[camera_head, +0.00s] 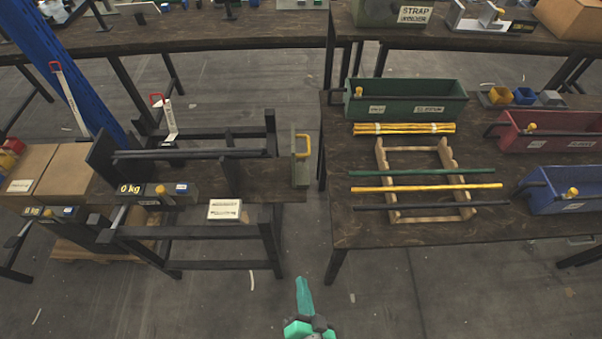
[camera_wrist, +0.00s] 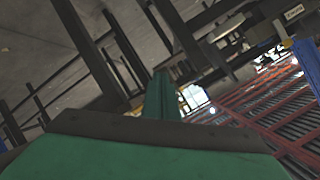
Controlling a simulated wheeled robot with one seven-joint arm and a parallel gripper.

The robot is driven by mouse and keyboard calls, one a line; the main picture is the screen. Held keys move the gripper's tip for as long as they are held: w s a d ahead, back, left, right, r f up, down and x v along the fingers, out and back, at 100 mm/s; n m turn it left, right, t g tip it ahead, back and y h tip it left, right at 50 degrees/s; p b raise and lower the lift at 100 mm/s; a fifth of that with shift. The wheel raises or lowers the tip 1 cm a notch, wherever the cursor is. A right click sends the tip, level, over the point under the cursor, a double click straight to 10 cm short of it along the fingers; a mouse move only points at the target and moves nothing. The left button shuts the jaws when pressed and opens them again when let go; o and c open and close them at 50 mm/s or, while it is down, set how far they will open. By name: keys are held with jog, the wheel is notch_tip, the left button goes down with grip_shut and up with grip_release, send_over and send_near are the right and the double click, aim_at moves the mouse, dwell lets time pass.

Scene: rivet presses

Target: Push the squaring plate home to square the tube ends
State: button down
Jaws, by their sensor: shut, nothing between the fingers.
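The squaring plate (camera_head: 301,172) is a grey-green upright plate with a yellow handle (camera_head: 307,145). It stands at the right end of the dark bench frame in the head view. Dark tubes (camera_head: 190,153) lie lengthwise in that frame, left of the plate. Their right ends appear to stop short of the plate. My gripper (camera_head: 303,283) is teal, shut and empty. It is over the floor at the bottom middle, well below the plate in the picture and apart from it. In the wrist view the shut fingers (camera_wrist: 163,95) show; the plate cannot be made out there.
The right table has a wooden rack (camera_head: 385,180) with green, yellow and dark tubes, a strapped yellow bundle (camera_head: 405,128), and green (camera_head: 405,104), red (camera_head: 560,132) and blue (camera_head: 580,190) bins. A narrow gap separates both benches.

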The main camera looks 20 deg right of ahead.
jog(key=w+d+r+m+t+y, duration=0.1)
jog(key=w+d+r+m+t, duration=0.1)
jog(key=w+d+m, duration=0.4)
jog(key=w+d+r+m+t+y, duration=0.1)
jog(key=w+d+r+m+t, duration=0.2)
jog(key=w, duration=0.5)
jog(key=w+d+n, duration=0.1)
jog(key=w, duration=1.8)
jog(key=shift+d, duration=0.25)
